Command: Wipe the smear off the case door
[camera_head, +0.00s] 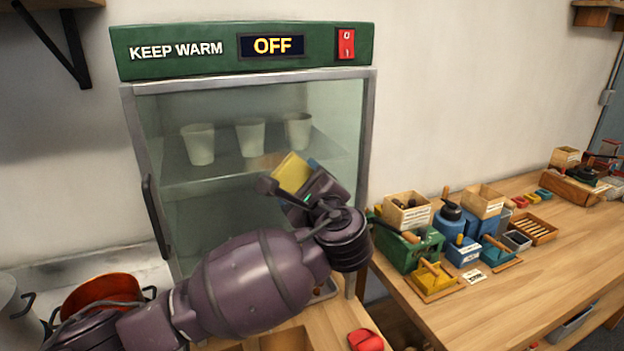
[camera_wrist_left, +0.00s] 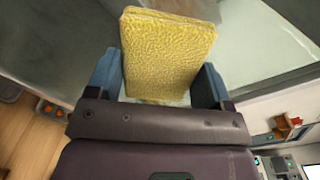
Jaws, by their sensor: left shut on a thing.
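The keep-warm case has a glass door (camera_head: 215,220) in a grey frame, with a dark handle on its left side. A faint brownish smear (camera_head: 268,160) shows on the glass just left of the sponge and above it. My left gripper (camera_head: 304,176) is shut on a yellow sponge (camera_head: 291,173) in front of the door's right half. In the left wrist view the sponge (camera_wrist_left: 168,55) stands between the two blue fingers, with the glass behind it. I cannot tell whether the sponge touches the glass. My right gripper is not in view.
Several white cups (camera_head: 198,145) stand on the shelf inside the case. The sign above reads OFF beside a red switch (camera_head: 346,44). A wooden bench (camera_head: 455,310) with boxes and tools is at the right. A red pot (camera_head: 103,292) stands at lower left.

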